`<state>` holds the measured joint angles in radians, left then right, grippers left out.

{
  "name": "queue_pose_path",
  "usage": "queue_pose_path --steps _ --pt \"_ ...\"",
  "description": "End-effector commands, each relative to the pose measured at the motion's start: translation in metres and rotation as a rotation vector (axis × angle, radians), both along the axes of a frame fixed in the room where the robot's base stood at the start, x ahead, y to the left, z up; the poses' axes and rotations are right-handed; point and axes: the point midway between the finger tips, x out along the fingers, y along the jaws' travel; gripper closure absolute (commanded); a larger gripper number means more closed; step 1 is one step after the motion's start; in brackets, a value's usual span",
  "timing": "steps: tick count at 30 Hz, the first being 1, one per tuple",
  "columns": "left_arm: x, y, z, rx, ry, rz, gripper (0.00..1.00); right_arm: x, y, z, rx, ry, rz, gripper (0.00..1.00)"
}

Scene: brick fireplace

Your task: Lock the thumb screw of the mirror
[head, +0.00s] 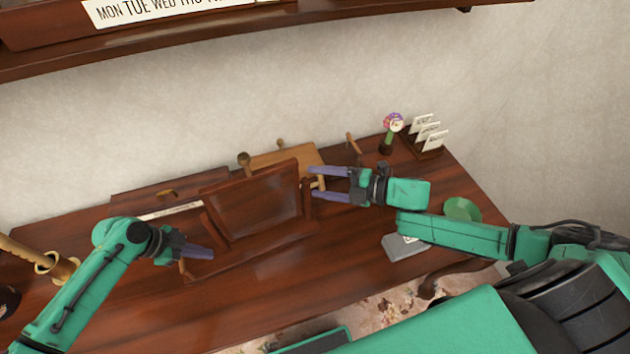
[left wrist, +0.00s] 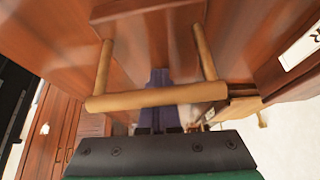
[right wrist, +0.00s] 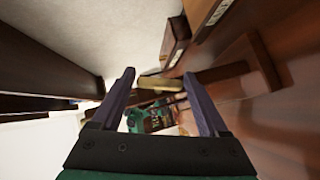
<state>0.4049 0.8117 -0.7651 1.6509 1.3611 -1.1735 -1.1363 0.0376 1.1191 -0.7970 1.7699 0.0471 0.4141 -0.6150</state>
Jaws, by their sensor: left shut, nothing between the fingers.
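The mirror (head: 252,203) is a dark, reddish wood-framed panel standing tilted on the desk. A light wooden thumb screw (head: 319,183) sits at its right side. My right gripper (head: 313,182) is open at that side, its purple fingers above and below the screw. In the right wrist view, a light wooden piece (right wrist: 158,83) shows between the spread fingers; contact cannot be told. My left gripper (head: 211,253) is shut and empty, low in front of the mirror's left side. A pale wooden bar handle (left wrist: 150,98) crosses in front of its fingers in the left wrist view.
The desk (head: 290,270) has free room in front of the mirror. A flower in a pot (head: 386,146), a card holder (head: 425,150), a green round object (head: 462,208) and a grey object (head: 402,246) stand to the right. A shelf (head: 250,30) hangs above.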

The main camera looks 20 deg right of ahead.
Motion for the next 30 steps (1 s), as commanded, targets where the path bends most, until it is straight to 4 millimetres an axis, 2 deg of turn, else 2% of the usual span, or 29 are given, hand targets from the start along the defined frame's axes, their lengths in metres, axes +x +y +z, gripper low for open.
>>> queue_pose_path --steps 1,4,5,17,30 --pt "-0.0039 0.0001 -0.0042 0.003 0.011 -0.002 1.0 -0.0001 -0.0001 -0.0005 0.0 0.0 0.0 0.47" --pt "-0.004 0.0001 -0.0042 0.003 0.011 -0.002 1.0 -0.0002 -0.0002 -0.0005 0.0 0.0 0.0 0.85" --pt "-0.004 0.0001 -0.0043 0.003 0.011 -0.002 1.0 -0.0002 -0.0002 -0.0005 0.0 0.0 0.0 0.91" --pt "-0.0041 0.0001 -0.0043 0.003 0.011 -0.002 1.0 0.0002 0.0014 0.0007 -0.008 0.064 0.008 0.91" --pt "-0.0041 -0.0007 -0.0042 0.001 0.012 -0.003 1.0 0.0019 0.0008 0.0028 -0.041 0.388 0.009 0.91"
